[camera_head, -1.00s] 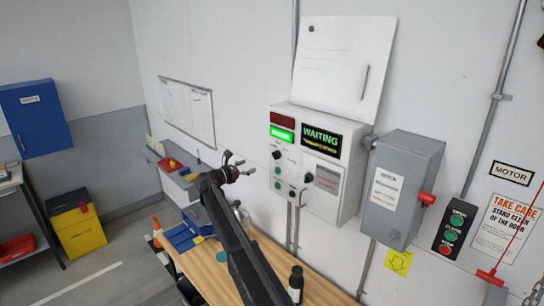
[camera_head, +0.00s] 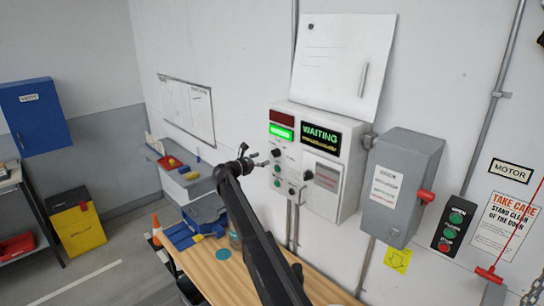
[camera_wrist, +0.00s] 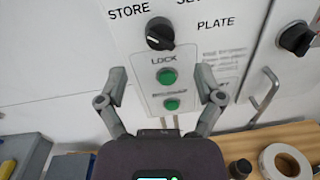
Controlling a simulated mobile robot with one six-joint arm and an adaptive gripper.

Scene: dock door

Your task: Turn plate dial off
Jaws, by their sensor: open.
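The control box (camera_head: 349,150) on the wall has a lit WAITING display. In the wrist view, a black dial (camera_wrist: 160,34) sits among the labels STORE and PLATE and a third, cut-off label. In the head view my gripper (camera_head: 256,157) is just left of the box.
A grey switch box (camera_head: 404,180) with a red handle is right of the control box. A wooden bench (camera_head: 220,268) lies below, with a blue vise (camera_head: 203,220). A tape roll (camera_wrist: 284,162) and a metal handle (camera_wrist: 265,90) show at right in the wrist view.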

